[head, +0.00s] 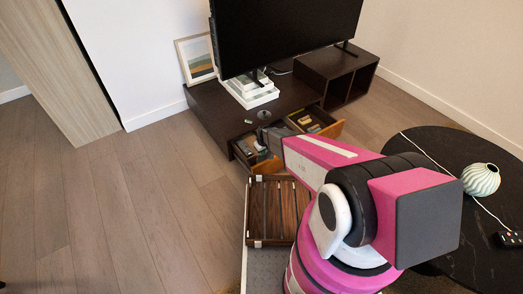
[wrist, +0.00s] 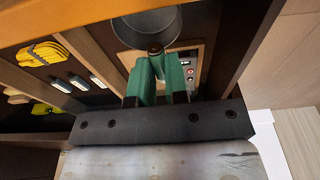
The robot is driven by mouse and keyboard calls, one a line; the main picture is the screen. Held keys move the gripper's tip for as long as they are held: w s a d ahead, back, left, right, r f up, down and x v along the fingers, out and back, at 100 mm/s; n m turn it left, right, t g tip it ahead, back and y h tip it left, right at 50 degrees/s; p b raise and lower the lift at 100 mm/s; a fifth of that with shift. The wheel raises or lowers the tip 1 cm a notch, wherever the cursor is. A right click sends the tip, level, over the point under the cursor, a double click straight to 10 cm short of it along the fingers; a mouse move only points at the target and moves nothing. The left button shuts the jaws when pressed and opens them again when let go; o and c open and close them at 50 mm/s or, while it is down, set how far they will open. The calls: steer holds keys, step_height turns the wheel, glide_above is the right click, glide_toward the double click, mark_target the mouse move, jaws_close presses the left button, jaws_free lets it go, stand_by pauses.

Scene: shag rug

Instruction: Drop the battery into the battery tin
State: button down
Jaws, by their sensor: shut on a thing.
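In the wrist view, my gripper (wrist: 157,68) has its green fingers shut on a small, dark battery (wrist: 155,47) with a brownish end showing between the fingertips. The rest of the battery is hidden by the fingers. A round, dark grey tin (wrist: 146,24) lies just beyond the fingertips, in the drawer area. The battery's end overlaps the tin's near rim in the picture; I cannot tell how high it is above it. In the head view my arm reaches to the open left drawer (head: 246,149), and the gripper's fingers and the held battery cannot be made out.
Wooden dividers split the drawer. Yellow items (wrist: 45,53) and small stick-like items (wrist: 78,82) lie to the left of the tin. A second open drawer (head: 315,121), a dark TV stand (head: 210,104), a slatted brown tray (head: 272,205) and a round black table (head: 465,245) surround my arm.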

steer(key=shift+f, duration=0.1)
steer(key=shift+a+f, duration=0.1)
steer(key=shift+f, duration=2.2)
steer(key=c, duration=1.1)
jaws_free()
steer(key=shift+o, duration=0.2)
steer(key=shift+r, duration=0.1)
steer(key=shift+r, duration=2.95)
